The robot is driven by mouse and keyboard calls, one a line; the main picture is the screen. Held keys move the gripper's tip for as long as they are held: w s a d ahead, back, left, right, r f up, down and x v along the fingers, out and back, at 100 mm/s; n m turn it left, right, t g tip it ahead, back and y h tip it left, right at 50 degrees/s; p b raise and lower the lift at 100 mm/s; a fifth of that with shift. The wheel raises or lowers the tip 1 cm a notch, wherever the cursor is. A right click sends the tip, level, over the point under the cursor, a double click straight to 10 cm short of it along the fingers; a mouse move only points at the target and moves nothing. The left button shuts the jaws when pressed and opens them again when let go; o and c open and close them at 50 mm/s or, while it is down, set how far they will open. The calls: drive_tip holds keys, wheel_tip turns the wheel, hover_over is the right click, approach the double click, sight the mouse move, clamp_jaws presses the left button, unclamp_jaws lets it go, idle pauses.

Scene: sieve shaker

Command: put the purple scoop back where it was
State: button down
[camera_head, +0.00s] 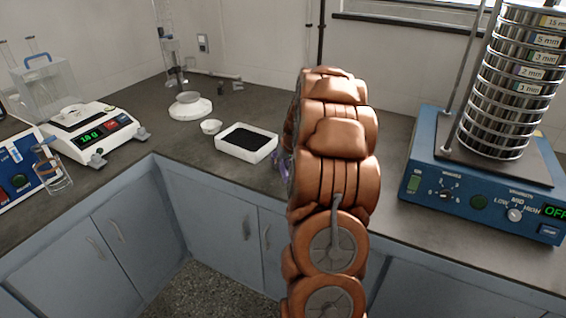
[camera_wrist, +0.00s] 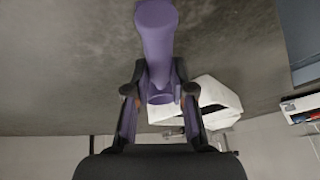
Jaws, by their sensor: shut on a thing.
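The purple scoop (camera_wrist: 156,40) is held in my gripper (camera_wrist: 160,97), seen in the wrist view. Its rounded end points to the top of that picture, and its other end lies between the two dark fingers. The fingers are shut on it. In the head view my arm hides most of the gripper and scoop; only a small purple part (camera_head: 280,163) shows at the arm's left edge, and I cannot tell whether it is scoop or finger. That part is just right of the white tray of dark material.
A balance (camera_head: 92,130) stands at left. The blue sieve shaker (camera_head: 468,190) with its sieve stack (camera_head: 508,90) stands at right. Counter behind the tray is partly clear.

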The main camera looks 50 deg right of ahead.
drive_tip(key=shift+f, duration=0.1)
drive_tip(key=c, duration=0.9)
unclamp_jaws()
drive_tip(key=v, duration=1.2)
drive_tip(key=shift+a, duration=0.15)
